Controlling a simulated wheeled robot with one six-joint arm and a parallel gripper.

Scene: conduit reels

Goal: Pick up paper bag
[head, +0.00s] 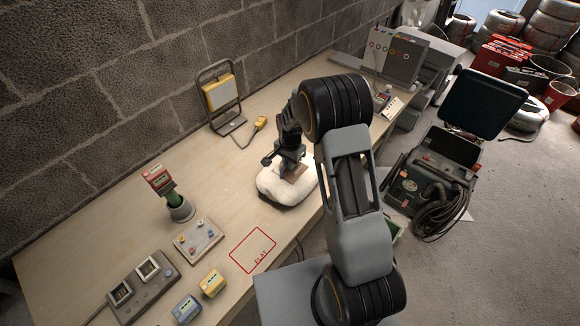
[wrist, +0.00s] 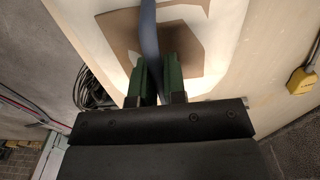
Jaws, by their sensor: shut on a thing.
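A white, lumpy, rounded thing (head: 283,191) lies on the workbench under my gripper (head: 284,160). A small brown patch (head: 297,173) shows on top of it, just below the jaws, and I take this to be the paper bag. In the wrist view a flat brown shape with sharp edges (wrist: 125,30) lies beyond the fingers, with a bright pale area beside it. My gripper's green fingers (wrist: 160,85) are closed on a narrow grey-blue strip (wrist: 149,40), seen almost edge-on. The jaws hide where it joins the rest. I cannot tell whether the bag is clear of the bench.
A work lamp (head: 221,95) stands by the wall, with a yellow cabled device (head: 261,122) beside it. A red and green tool (head: 166,186), a control panel (head: 199,241) and a red-outlined bench marking (head: 253,250) are at left. An open case (head: 430,182) stands at right.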

